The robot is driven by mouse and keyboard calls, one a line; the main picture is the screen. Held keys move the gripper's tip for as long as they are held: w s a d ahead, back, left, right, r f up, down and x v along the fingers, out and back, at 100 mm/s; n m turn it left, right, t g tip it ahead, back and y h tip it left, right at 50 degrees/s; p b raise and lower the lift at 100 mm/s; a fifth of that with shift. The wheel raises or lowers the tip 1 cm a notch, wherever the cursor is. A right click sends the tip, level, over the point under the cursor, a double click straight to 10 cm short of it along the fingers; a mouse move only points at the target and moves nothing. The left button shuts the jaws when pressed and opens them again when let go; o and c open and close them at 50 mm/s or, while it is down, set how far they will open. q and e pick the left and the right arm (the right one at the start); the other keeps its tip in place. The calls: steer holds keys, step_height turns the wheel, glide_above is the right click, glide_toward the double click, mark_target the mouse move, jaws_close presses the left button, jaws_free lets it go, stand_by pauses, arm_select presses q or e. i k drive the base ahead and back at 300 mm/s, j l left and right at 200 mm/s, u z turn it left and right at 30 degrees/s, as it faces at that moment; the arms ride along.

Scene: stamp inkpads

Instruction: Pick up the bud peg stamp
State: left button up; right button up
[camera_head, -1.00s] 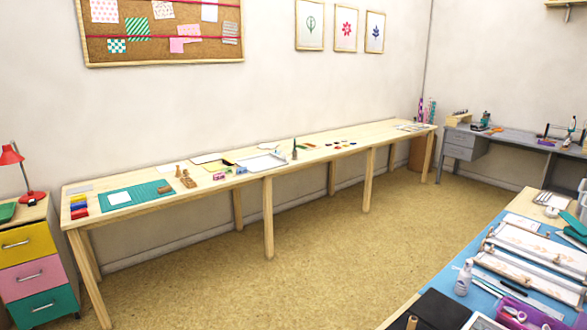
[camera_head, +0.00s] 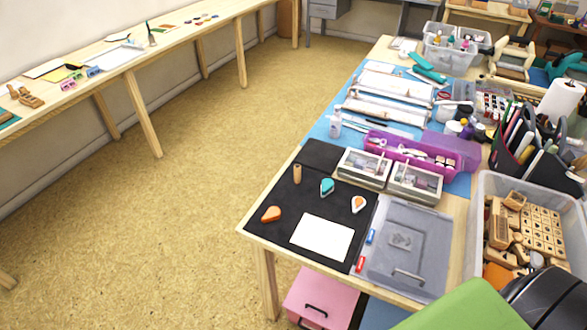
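A small upright wooden peg (camera_head: 297,174) stands on the black mat (camera_head: 325,202) at the near left corner of the right-hand table. It looks like a peg stamp, but its stamping face is hidden, so I cannot tell its design. Beside it on the mat are an orange drop-shaped pad (camera_head: 271,214), a teal pad (camera_head: 327,187), a white-and-orange pad (camera_head: 358,203) and a white card (camera_head: 322,237). Neither of my grippers is in view.
A grey lidded box (camera_head: 405,250) lies right of the mat. A clear crate of wooden stamps (camera_head: 480,200) stands farther right. Two small drawer boxes (camera_head: 364,167) and a purple tray (camera_head: 412,150) sit behind. The floor (camera_head: 190,200) left of the table is clear.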

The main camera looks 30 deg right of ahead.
mark_target(297, 168)
steer(key=z, duration=1.05)
